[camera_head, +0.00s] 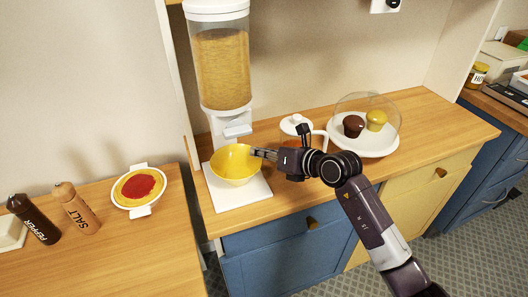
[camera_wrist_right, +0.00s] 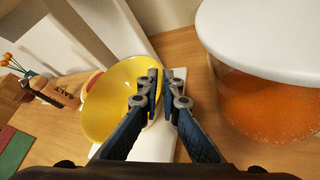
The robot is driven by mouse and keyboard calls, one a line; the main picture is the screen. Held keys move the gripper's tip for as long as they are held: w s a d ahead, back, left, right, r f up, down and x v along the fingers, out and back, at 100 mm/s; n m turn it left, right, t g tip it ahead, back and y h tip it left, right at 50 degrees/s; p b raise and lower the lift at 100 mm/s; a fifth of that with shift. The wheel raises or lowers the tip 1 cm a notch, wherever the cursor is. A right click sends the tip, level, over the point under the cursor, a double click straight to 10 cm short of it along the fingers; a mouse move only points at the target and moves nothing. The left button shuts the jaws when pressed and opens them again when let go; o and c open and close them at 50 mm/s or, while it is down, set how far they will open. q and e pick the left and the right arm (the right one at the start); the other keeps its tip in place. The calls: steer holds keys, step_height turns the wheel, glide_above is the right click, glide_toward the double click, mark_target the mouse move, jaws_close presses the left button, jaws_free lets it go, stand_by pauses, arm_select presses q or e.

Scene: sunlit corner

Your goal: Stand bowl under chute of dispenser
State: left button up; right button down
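The yellow bowl (camera_head: 236,165) is upright over the white base plate (camera_head: 243,197) of the dispenser (camera_head: 222,70), just below its chute (camera_head: 237,130). I cannot tell whether its bottom touches the plate. My right gripper (camera_head: 262,153) reaches in from the right at the bowl's rim. In the right wrist view, the two fingers (camera_wrist_right: 160,95) are close together on the rim of the bowl (camera_wrist_right: 112,100), one inside and one outside. The bowl looks empty. My left gripper is out of view.
A jar with orange contents (camera_wrist_right: 265,95) and white lid stands close right of my gripper. A cake plate (camera_head: 373,143) with two muffins under a clear dome is further right. A red-topped dish (camera_head: 139,188), pepper mill (camera_head: 35,219) and salt mill (camera_head: 76,208) stand on the left counter.

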steer(key=shift+s+a+r, duration=0.15)
steer(key=shift+s+a, duration=0.05)
steer(key=shift+a, duration=0.15)
steer(key=c, duration=2.6)
jaws_free()
steer(key=shift+s+a+f, duration=0.15)
steer(key=shift+a+f, duration=0.05)
steer(key=shift+o, duration=1.1)
steer(key=shift+d, duration=0.1)
steer(key=shift+o, duration=1.1)
steer(key=shift+d, duration=0.15)
steer(key=shift+r, duration=0.3)
steer(key=shift+s+d, duration=0.1)
steer(key=shift+d, duration=0.05)
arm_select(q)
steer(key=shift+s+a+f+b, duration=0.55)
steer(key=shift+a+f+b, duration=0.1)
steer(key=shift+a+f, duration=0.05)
arm_select(e)
steer(key=v, duration=1.1)
steer(key=shift+s, duration=0.15)
